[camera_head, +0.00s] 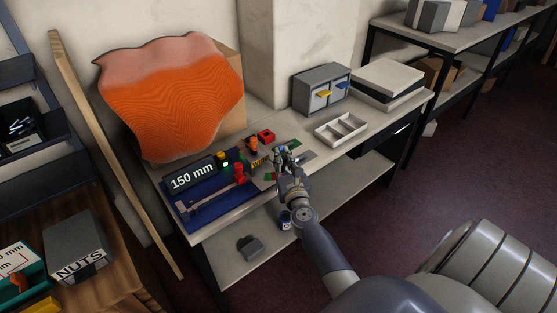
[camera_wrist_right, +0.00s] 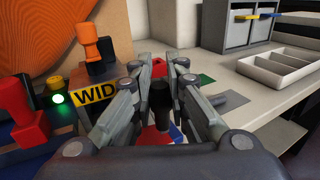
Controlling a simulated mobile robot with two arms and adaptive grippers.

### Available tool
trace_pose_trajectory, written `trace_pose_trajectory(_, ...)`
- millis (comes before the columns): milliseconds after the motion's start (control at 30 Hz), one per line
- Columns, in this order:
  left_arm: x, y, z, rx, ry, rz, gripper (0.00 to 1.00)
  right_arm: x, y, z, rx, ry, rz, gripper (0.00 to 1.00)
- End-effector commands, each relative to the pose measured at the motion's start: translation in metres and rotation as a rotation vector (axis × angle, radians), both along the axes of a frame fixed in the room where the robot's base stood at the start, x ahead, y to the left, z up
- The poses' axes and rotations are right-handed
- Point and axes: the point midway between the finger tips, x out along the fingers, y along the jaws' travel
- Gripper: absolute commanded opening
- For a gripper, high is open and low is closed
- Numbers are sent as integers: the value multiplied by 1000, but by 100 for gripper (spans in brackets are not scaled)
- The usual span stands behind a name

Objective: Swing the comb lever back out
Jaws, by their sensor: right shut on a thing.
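My right gripper (camera_head: 284,155) is at the right end of the blue fixture (camera_head: 183,208) on the bench. In the right wrist view its fingers (camera_wrist_right: 158,75) are closed around a dark upright knob (camera_wrist_right: 160,98). The knob looks like the handle of the comb lever, but the lever's arm is hidden by the fingers. A yellow label reading WID (camera_wrist_right: 95,93) is just left of the fingers, its end covered. The fixture carries a sign reading 150 mm (camera_head: 193,177), a lit green lamp (camera_wrist_right: 58,99) and a red handle (camera_head: 239,172). My left gripper is out of view.
An orange knob (camera_head: 253,144) and a red block (camera_head: 266,136) stand close behind the gripper. A white divided tray (camera_head: 341,130) and a grey drawer cabinet (camera_head: 321,88) are to the right. An orange wavy panel (camera_head: 170,95) leans behind. Small coloured pieces lie near the fingers.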

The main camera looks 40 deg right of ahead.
Motion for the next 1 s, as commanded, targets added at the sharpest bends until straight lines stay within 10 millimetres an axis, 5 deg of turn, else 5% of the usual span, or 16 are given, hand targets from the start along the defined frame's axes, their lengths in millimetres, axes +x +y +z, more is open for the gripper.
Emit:
trace_pose_trajectory(400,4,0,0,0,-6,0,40,-5,-7,-6,-3,11,-15,0)
trace_pose_trajectory(433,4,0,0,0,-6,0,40,-5,-7,-6,-3,11,-16,14)
trace_pose_trajectory(533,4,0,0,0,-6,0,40,-5,-7,-6,-3,11,-15,37)
trace_pose_trajectory(1000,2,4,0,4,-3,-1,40,-12,1,-4,0,7,-6,37)
